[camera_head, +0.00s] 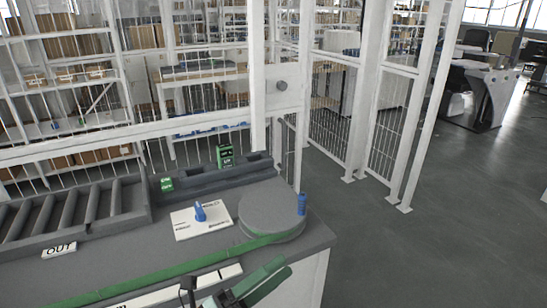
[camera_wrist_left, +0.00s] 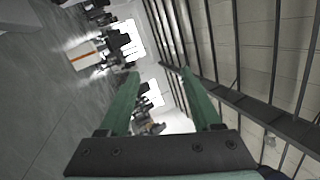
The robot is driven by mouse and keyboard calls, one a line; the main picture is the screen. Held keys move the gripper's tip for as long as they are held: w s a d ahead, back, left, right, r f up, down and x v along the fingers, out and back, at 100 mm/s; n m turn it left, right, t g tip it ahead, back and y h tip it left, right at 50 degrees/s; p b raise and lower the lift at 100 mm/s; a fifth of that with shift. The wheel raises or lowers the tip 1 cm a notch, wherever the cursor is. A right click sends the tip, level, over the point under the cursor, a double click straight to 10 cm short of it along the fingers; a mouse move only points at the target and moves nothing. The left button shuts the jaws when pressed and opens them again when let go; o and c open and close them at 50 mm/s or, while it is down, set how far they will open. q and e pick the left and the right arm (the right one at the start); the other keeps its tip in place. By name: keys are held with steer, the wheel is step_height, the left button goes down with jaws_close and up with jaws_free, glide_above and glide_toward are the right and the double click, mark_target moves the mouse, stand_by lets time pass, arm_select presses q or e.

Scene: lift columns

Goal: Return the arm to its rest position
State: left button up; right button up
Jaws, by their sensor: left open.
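My left gripper (camera_head: 264,281) shows at the bottom of the head view, with green fingers above the front part of the grey bench (camera_head: 205,262). In the left wrist view the two green fingers of the left gripper (camera_wrist_left: 160,85) stand wide apart with nothing between them. Beyond them that view shows floor, fence and distant furniture, tilted sideways. My right gripper is in neither view.
The bench carries a round grey disc (camera_head: 270,212), a blue cylinder (camera_head: 302,204), a white plate (camera_head: 187,227) with a blue piece (camera_head: 200,211), green boxes (camera_head: 225,156) and an OUT sign (camera_head: 59,250). Fence posts (camera_head: 362,90) stand behind. Floor (camera_head: 450,225) at right is clear.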

arm_select(q)
steer(key=w+a+f+n+t+y, duration=0.2)
steer(key=a+f+n+t+y, duration=0.5)
steer(key=n, duration=0.7)
steer(key=s+a+f+n+g+y, duration=0.4)
steer(key=s+f+n, duration=0.4)
steer(key=f, duration=0.3)
steer(key=s+a+f+n+g+y+p, duration=0.1)
steer(key=s+a+f+n+g+y, duration=0.4)
steer(key=s+f+n, duration=0.3)
step_height(320, 180, down, 4)
steer(key=shift+a+f+y, duration=0.1)
steer(key=shift+a+y, duration=0.3)
steer(key=shift+a, duration=0.1)
